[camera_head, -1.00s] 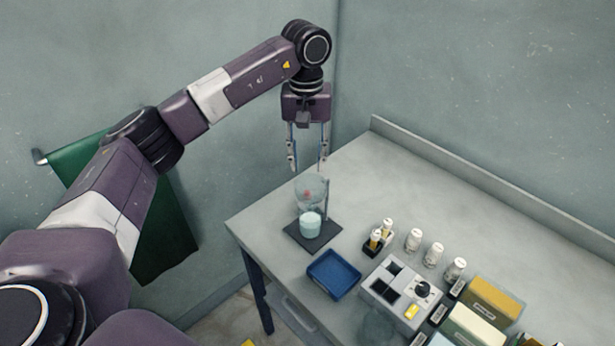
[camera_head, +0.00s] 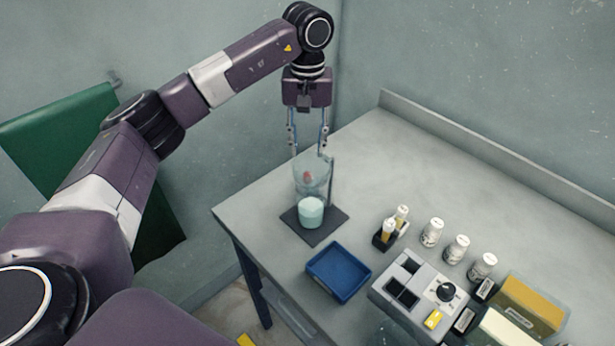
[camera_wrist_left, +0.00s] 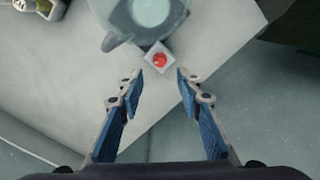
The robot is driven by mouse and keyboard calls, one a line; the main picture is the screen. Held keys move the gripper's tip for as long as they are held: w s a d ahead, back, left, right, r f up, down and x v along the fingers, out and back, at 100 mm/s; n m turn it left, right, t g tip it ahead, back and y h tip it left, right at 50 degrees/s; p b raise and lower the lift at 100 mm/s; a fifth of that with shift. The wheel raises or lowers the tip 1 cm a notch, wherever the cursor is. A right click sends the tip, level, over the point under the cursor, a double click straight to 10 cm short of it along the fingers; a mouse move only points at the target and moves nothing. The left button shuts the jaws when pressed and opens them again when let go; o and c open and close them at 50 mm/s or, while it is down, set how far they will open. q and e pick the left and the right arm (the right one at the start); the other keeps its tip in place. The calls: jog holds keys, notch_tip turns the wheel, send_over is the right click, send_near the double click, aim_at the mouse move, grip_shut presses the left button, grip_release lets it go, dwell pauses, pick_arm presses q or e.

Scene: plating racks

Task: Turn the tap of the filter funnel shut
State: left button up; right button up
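The filter funnel (camera_head: 318,170) is a clear glass vessel on a dark stand near the table's left corner. Its small red tap (camera_head: 307,176) shows through the glass. A beaker of pale teal liquid (camera_head: 311,213) stands beneath it on the dark base (camera_head: 327,229). My left gripper (camera_head: 309,150) points down at the top of the funnel, fingers apart. In the left wrist view, the red tap (camera_wrist_left: 159,59) on a pale square lies just beyond the open, empty fingertips (camera_wrist_left: 158,79), centred between them and apart from them. My right gripper is not in view.
A blue tray (camera_head: 338,272) lies in front of the funnel. To the right are small vials (camera_head: 387,233), several white-capped bottles (camera_head: 432,232), a grey device with a dial (camera_head: 415,290) and a yellow box (camera_head: 527,308). The table's back is clear.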

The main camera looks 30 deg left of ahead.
aim_at(307, 174)
pick_arm(q)
jog(key=shift+f, duration=0.3)
jog(key=shift+s+f, duration=0.1)
jog(key=shift+f, duration=0.1)
notch_tip(307, 174, down, 6)
jog(key=shift+f+p, duration=0.1)
jog(key=shift+p, duration=0.95)
jog(key=shift+f, duration=0.4)
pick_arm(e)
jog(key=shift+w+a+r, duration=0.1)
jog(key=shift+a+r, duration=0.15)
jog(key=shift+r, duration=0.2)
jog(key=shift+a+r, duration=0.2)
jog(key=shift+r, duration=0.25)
pick_arm(q)
jog(key=shift+c, duration=0.3)
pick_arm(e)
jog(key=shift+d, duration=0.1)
pick_arm(q)
grip_shut()
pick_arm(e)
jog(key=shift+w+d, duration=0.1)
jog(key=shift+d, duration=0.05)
